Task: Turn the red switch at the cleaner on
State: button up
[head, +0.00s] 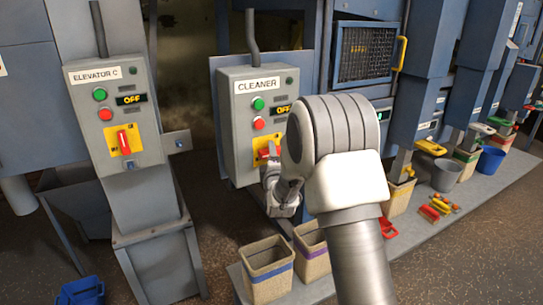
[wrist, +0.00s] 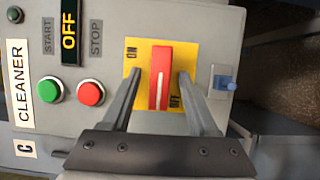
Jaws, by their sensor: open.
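The grey cleaner box (head: 240,88) stands in the middle of the head view, with a "CLEANER" label and a display reading "OFF". Its red switch (head: 268,152) is partly hidden behind my arm there. In the wrist view the red switch (wrist: 160,78) sits on a yellow plate (wrist: 188,54) marked ON and OFF, with its white line toward the OFF side. My gripper (wrist: 156,78) is open, with one finger on each side of the red switch. I cannot tell whether the fingers touch it. My gripper also shows in the head view (head: 268,180).
A similar "ELEVATOR C" box (head: 115,110) with its own red switch stands to the left. Green (wrist: 50,90) and red (wrist: 90,93) buttons sit beside the yellow plate. Fabric bins (head: 268,268) stand below, and several more containers line the right.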

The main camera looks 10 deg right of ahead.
grip_shut()
dwell(0.3)
